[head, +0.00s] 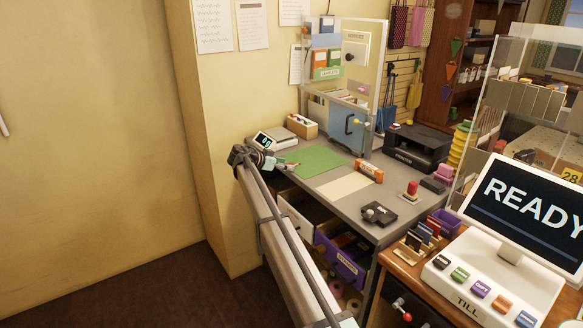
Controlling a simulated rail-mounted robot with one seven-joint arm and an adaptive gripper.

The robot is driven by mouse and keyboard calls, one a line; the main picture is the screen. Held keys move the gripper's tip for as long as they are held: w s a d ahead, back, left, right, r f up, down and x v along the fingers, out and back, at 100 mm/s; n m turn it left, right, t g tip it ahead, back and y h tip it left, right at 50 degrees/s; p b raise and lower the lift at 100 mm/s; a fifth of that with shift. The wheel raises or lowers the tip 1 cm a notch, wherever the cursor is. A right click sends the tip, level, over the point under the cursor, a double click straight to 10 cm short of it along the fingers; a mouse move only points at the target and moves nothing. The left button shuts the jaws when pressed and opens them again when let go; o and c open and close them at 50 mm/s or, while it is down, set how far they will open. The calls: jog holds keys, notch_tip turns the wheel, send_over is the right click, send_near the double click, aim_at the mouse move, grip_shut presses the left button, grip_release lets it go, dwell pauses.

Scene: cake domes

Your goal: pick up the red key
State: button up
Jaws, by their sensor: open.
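I cannot make out a red key for certain in the head view. My arm reaches up from the bottom of the view to the left end of the grey desk (337,199). My gripper (288,165) is small here, over the left edge of the green mat (318,158). Its jaws are open, and nothing is clearly seen between them. The pulled-out drawers below the desk top, a white-fronted one (295,222) and a purple one (340,262), are partly hidden by my arm, and their contents are dark.
A scale (273,140), a black printer (416,147), an orange box (369,171), a red-handled stamp (411,190) and a black device (379,213) stand on the desk. A clear screen (346,60) rises behind. A till (494,268) stands at right. The beige sheet (344,186) is bare.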

grip_shut()
jog(key=shift+r, duration=0.45)
jog(key=shift+r+b, duration=0.3)
jog(key=shift+b, duration=0.05)
notch_tip(320, 180, up, 6)
jog(key=shift+r+b, duration=0.25)
jog(key=shift+b, duration=0.2)
dwell(0.5)
